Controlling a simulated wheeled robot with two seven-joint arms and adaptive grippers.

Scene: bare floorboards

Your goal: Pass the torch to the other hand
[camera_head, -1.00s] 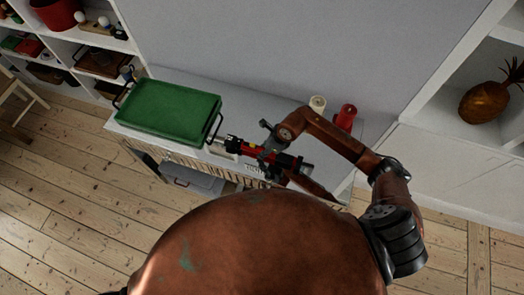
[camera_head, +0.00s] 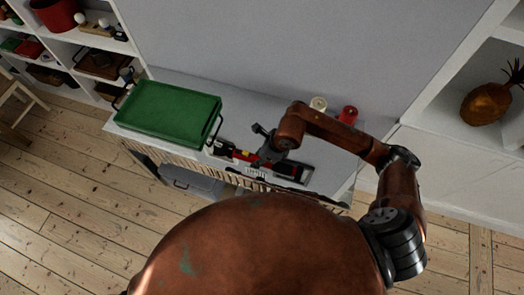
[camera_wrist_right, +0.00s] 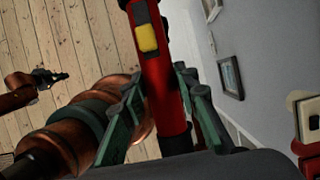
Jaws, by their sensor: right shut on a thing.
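The torch is red and black with a yellow switch. In the head view the torch (camera_head: 240,154) is level above the front of the white cabinet, just right of the green case. My right gripper (camera_head: 266,158) is shut around its middle. In the right wrist view the torch's red body (camera_wrist_right: 165,85) stands between the fingers of my right gripper (camera_wrist_right: 157,110), with the yellow switch beyond them. My left gripper is not in the head view; a copper arm part with a dark tip (camera_wrist_right: 45,78) at the left of the wrist view appears to be it, its jaws too small to read.
A green case (camera_head: 168,112) lies on the left of the white cabinet. A cream object (camera_head: 318,103) and a red object (camera_head: 348,115) stand at its back right. Shelves (camera_head: 95,42) are at the left; a pineapple (camera_head: 487,103) sits on a shelf at the right.

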